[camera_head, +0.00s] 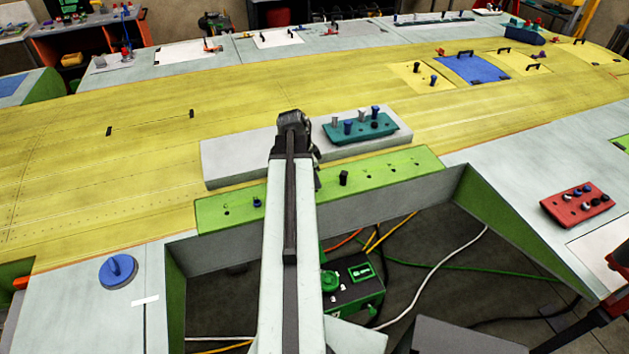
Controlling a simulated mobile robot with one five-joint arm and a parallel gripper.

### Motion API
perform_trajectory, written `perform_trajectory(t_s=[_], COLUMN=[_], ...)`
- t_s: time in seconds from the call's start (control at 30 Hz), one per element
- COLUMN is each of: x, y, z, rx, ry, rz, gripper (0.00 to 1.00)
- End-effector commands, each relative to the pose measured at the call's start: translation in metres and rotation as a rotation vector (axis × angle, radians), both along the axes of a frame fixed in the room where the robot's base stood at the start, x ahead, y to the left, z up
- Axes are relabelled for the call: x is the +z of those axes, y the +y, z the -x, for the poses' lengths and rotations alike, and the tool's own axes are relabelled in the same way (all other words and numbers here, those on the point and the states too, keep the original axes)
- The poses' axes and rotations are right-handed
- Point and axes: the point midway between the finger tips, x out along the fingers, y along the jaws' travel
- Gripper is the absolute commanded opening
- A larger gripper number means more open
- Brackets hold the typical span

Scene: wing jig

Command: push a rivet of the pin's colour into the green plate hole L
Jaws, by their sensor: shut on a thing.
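The green plate (408,172) lies across the front of the yellow wing, with several small dark holes; no hole letter is readable. My gripper (293,122) is beyond the plate, over the grey slab left of the teal block. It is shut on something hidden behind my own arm.
The grey slab (230,160) lies on the wing behind the plate. A red block (577,206) with several blue, black and white pegs is at right. A blue round handle (118,270) is at lower left. An open gap with cables lies below the plate.

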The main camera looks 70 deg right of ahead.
Motion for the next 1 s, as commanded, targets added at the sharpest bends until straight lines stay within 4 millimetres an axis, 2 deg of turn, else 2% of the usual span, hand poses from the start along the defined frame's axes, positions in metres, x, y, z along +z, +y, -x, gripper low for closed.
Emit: perform_trajectory(t_s=[0.27, 0.8, 1.0], x=[-0.002, -0.027, -0.027], y=[0.000, 0.000, 0.000], z=[0.000, 0.001, 0.001], rx=[-0.001, -0.002, -0.002], ry=[0.000, 0.000, 0.000], rz=[0.000, 0.000, 0.000], gripper=[0.00, 0.00, 0.00])
